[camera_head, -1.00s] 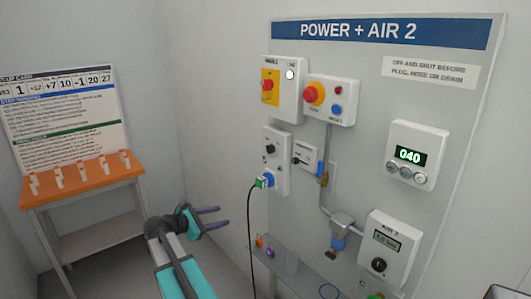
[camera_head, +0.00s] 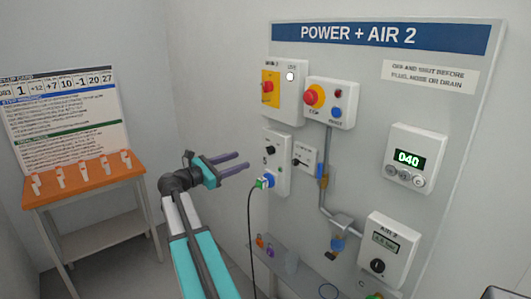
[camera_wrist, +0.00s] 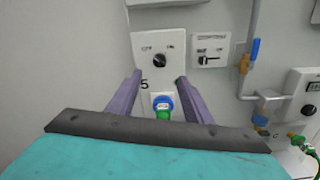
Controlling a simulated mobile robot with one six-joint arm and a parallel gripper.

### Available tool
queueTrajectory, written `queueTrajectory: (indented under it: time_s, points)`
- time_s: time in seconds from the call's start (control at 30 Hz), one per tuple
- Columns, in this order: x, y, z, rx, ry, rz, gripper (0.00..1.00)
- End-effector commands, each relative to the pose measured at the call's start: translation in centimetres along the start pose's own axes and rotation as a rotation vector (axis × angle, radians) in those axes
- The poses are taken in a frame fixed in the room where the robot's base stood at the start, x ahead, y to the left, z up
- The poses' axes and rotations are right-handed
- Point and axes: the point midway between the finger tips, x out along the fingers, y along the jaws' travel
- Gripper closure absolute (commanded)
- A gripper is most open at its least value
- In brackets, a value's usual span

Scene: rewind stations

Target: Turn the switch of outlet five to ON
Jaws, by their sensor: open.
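The outlet five box (camera_head: 283,172) is a white panel on the wall, with a black rotary switch (camera_head: 270,150) on its upper part. In the wrist view the switch (camera_wrist: 160,60) sits between OFF on the left and ON on the right; its exact pointing is hard to tell. The number 5 is on the box below it. A blue socket with a green plug (camera_wrist: 163,113) is at the bottom of the box. My gripper (camera_head: 244,160) is open and empty, left of the box and apart from it. In the wrist view its purple fingers flank the lower box.
A small white box with a lever (camera_wrist: 209,60) is right of outlet five. A black cable (camera_head: 250,225) hangs from the plug. An emergency stop box (camera_head: 345,112) and yellow isolator (camera_head: 270,85) are above. An orange table (camera_head: 90,183) stands left.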

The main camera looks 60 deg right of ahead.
Motion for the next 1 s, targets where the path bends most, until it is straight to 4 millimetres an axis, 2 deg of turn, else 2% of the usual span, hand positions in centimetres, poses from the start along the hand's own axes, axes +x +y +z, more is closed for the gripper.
queueTrajectory:
  time_s: [0.27, 1.0]
  points:
    - [2.0, 0.0, 0.1, 0.000, 0.000, -0.002, 0.54]
    - [12.2, 0.0, 0.1, 0.000, 0.000, -0.003, 0.54]
